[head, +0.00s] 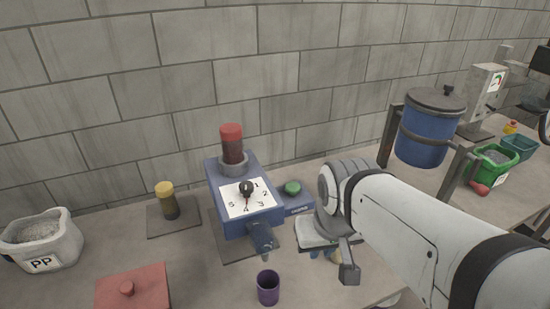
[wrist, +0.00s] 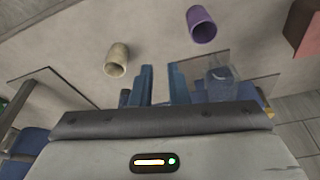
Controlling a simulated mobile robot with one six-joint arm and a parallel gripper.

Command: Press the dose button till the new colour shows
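A purple cup (head: 268,289) stands below the spout (head: 262,238); the cup also shows in the wrist view (wrist: 201,27). My gripper is right of the machine in the head view, mostly hidden by my arm. In the wrist view its blue fingers (wrist: 160,72) are apart with nothing between them.
A beige cup (wrist: 117,60) is near my fingers. A blue tank (head: 430,130) and green bin (head: 493,165) are at right.

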